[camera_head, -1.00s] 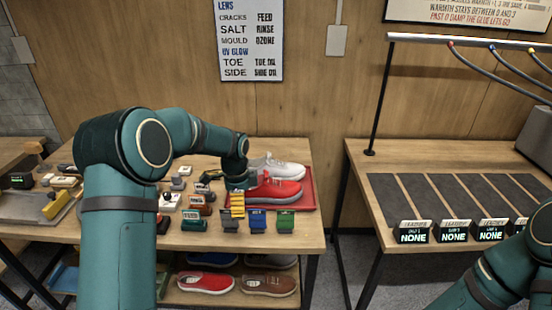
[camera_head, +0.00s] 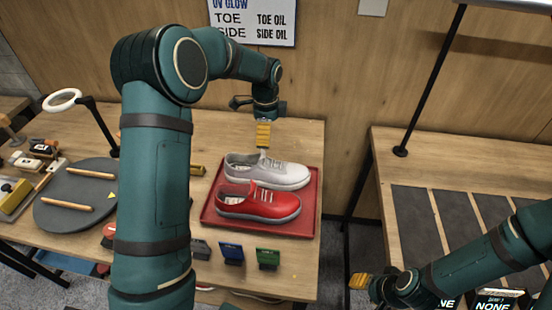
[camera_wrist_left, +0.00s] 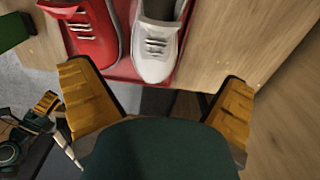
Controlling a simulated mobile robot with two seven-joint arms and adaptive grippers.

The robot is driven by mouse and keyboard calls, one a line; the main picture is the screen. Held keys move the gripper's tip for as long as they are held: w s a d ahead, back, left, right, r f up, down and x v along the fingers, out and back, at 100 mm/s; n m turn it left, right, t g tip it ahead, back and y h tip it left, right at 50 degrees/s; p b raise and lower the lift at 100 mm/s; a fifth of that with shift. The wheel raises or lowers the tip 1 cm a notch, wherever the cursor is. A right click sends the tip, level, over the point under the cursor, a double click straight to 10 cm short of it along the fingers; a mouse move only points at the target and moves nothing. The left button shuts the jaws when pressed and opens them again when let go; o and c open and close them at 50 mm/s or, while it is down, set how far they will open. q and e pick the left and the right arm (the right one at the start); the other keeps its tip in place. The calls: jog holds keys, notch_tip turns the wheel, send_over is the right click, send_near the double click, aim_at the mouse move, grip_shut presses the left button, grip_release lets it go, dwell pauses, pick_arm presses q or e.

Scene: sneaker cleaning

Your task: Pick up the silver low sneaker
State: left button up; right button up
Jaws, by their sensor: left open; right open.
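The silver low sneaker (camera_head: 268,171) lies on a red tray (camera_head: 310,212), behind a red sneaker (camera_head: 258,203), toe to the right. My left gripper (camera_head: 263,136) is open and empty, just above and behind the silver sneaker in the head view. In the left wrist view the silver sneaker (camera_wrist_left: 155,50) shows its toe and laces beyond the open yellow fingers (camera_wrist_left: 155,105); the red sneaker (camera_wrist_left: 92,35) is beside it. My right gripper (camera_head: 362,282) is at the lower right, away from the shoes, and is open.
Small blue and green holders (camera_head: 268,258) stand in front of the tray. A round grey turntable (camera_head: 85,195) and a ring lamp (camera_head: 62,100) are at the left. A gap separates this table from the right table (camera_head: 385,160), which has dark mats. A wooden wall is behind.

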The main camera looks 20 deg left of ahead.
aim_at(267, 158)
pick_arm(q)
jog(key=f, duration=1.3)
jog(key=shift+s+f+b, duration=0.2)
jog(key=shift+f+b, duration=0.1)
jog(key=shift+b, duration=0.1)
jog(key=c, duration=1.3)
